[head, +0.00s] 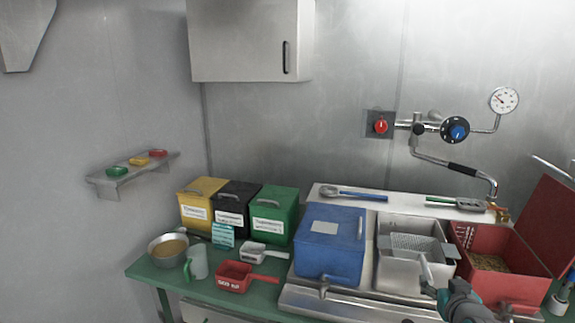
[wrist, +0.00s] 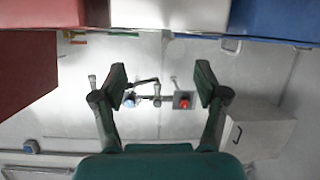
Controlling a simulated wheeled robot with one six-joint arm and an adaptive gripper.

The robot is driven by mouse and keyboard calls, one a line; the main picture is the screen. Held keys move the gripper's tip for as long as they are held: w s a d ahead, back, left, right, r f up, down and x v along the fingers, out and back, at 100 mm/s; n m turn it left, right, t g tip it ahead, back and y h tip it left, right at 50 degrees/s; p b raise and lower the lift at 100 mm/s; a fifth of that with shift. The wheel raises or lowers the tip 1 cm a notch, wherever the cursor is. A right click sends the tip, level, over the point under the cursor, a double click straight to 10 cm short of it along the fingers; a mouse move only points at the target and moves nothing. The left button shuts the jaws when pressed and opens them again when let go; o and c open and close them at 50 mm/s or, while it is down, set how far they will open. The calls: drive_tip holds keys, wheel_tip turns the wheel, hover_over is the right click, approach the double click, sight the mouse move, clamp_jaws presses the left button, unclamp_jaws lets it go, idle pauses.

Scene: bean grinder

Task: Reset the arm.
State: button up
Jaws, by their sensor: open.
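In the wrist view my gripper (wrist: 160,82) is open, its two dark green fingers spread wide with nothing between them. Behind the gap are the pale wall and its valve fittings, some distance away. In the head view part of my arm shows at the lower right, in front of the metal bin (head: 393,272) and the red bin (head: 520,290).
A blue box (head: 330,252) stands left of the metal bin. Yellow, black and green boxes (head: 272,222), a bowl (head: 168,248) and a red scoop (head: 236,276) are on the green table. A pipe with a blue knob (head: 456,130) and a wall cabinet (head: 245,40) are on the wall.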

drive_tip(key=s+a+f+y, duration=0.1)
drive_tip(key=s+a+f, duration=0.5)
drive_tip(key=s+f, duration=0.5)
drive_tip(key=s+a+f+y, duration=0.1)
drive_tip(key=s+a+f, duration=0.5)
drive_tip(key=s+f, duration=0.5)
drive_tip(key=s+a+r, duration=0.1)
drive_tip(key=s+r, duration=0.1)
drive_tip(key=s, duration=0.7)
drive_tip(key=s+a+r+n+y, duration=0.1)
drive_tip(key=s+a+r, duration=0.1)
drive_tip(key=s, duration=0.7)
drive_tip(key=s+a+r+t, duration=0.1)
drive_tip(key=s+a+r, duration=0.1)
drive_tip(key=s, duration=0.8)
drive_tip(key=shift+a+r+n, duration=0.2)
drive_tip(key=shift+r+n, duration=0.2)
drive_tip(key=shift+r, duration=0.05)
